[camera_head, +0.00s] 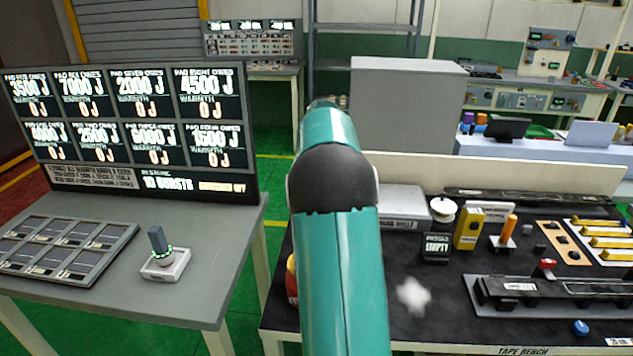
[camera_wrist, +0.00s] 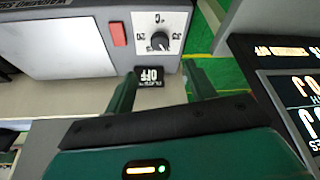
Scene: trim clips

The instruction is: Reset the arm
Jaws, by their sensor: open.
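My arm is teal with a dark joint and rises through the middle of the head view, hiding part of the bench behind it. My gripper (camera_wrist: 162,90) shows in the wrist view with its two green fingers apart and nothing between them. Past the fingertips is a grey unit with a temperature dial (camera_wrist: 159,42), a red switch (camera_wrist: 117,34) and a small black label reading OFF (camera_wrist: 150,76). I cannot tell how far the fingers are from it. In the head view the gripper itself cannot be made out.
A display board (camera_head: 135,125) stands on the left table, with a panel of pads (camera_head: 65,245) and a joystick (camera_head: 160,250). The dark tape bench (camera_head: 430,325) at right holds a yellow block (camera_head: 468,229), an orange-handled tool (camera_head: 507,232) and a long rail (camera_head: 560,290). Green floor shows between the tables.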

